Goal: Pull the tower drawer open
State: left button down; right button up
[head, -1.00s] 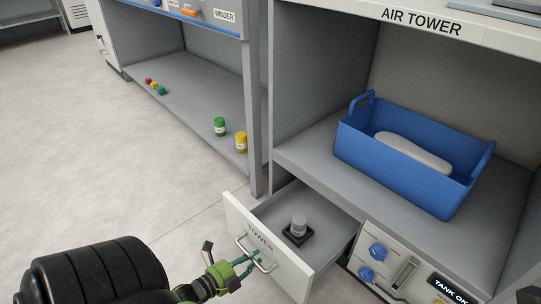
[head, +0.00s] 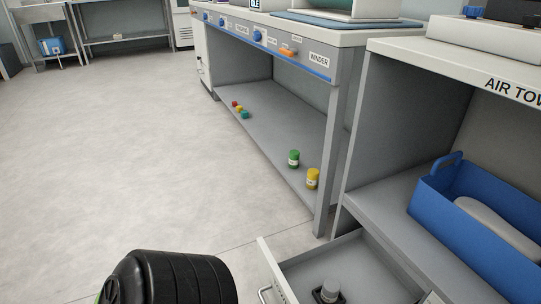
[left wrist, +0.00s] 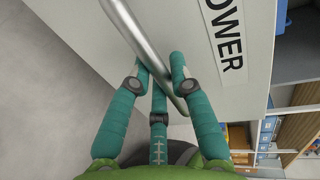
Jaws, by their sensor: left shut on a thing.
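The tower drawer (head: 318,262) stands open at the bottom right of the head view. A dark square base with a grey cylinder (head: 329,290) is inside it. The drawer handle shows at the front panel's edge (head: 265,292). In the left wrist view the handle is a metal bar (left wrist: 140,38) on the white drawer front (left wrist: 185,40), which is lettered TOWER, partly cut off. My left gripper (left wrist: 162,76) has its teal fingers shut around this bar. The left gripper is out of the head view. My right gripper is not in view.
The air tower bench (head: 405,44) is at right, with a blue bin (head: 440,200) holding a pale long object on its shelf. The winder bench (head: 340,85) is left of it, with green (head: 294,159) and yellow (head: 312,179) jars on its lower shelf.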

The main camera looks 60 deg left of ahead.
pick_arm(q)
jog(key=c, duration=1.1)
grip_release()
jog(key=shift+s, duration=0.1)
jog(key=v, duration=1.1)
jog(key=shift+s, duration=0.45)
jog(key=shift+a, duration=0.1)
